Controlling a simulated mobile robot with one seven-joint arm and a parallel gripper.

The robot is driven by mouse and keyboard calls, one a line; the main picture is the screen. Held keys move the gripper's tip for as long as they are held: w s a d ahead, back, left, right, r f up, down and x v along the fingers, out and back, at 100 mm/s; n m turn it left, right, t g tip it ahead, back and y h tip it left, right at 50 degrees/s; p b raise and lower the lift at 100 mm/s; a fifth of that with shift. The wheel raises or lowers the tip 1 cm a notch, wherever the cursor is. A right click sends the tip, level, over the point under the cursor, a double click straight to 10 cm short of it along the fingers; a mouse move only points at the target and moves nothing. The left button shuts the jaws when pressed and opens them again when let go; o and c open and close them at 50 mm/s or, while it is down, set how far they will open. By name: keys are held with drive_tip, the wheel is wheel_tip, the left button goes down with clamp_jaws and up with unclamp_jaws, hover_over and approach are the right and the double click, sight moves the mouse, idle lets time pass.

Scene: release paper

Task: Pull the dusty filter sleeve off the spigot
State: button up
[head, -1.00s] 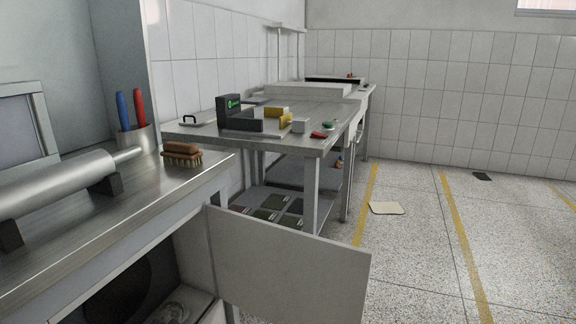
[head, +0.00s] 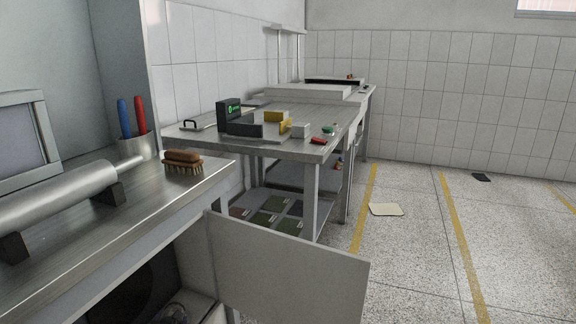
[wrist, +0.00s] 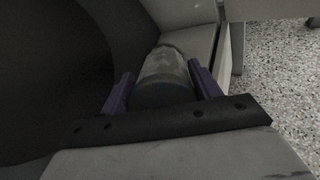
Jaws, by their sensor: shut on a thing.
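In the wrist view, my gripper (wrist: 163,90) has its two purple fingers on either side of a short round piece, which I take to be the filter sleeve (wrist: 165,65). It has a mottled pale grey far part and a dark band nearer the palm. The fingers are shut on it. The spigot cannot be told apart, and whether the sleeve is still around it does not show. In the head view my gripper is not clearly seen. Only a dim, partly cut-off shape shows low inside the open cabinet.
The cabinet door (head: 285,270) stands open to the right under the steel bench (head: 110,215). A large dark round form (wrist: 50,70) fills the left of the wrist view. A brush (head: 183,162) and a metal cylinder (head: 55,195) lie on the bench. Speckled floor (head: 410,260) is open at right.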

sight(170, 314)
drive_tip(key=shift+s+a+r, duration=0.1)
drive_tip(key=shift+a+r, duration=0.25)
drive_tip(key=shift+a, duration=0.05)
drive_tip(key=shift+w+r+p, duration=0.25)
drive_tip(key=shift+r+p, duration=0.25)
drive_tip(key=shift+w+d+r+p, duration=0.1)
drive_tip(key=shift+w+r+p, duration=0.35)
drive_tip(key=shift+r, duration=0.1)
drive_tip(key=shift+r, duration=0.1)
drive_tip(key=shift+d+r+p, duration=0.1)
drive_tip(key=shift+r+p, duration=0.5)
drive_tip(key=shift+p, duration=0.3)
drive_tip(key=shift+d+f, duration=0.15)
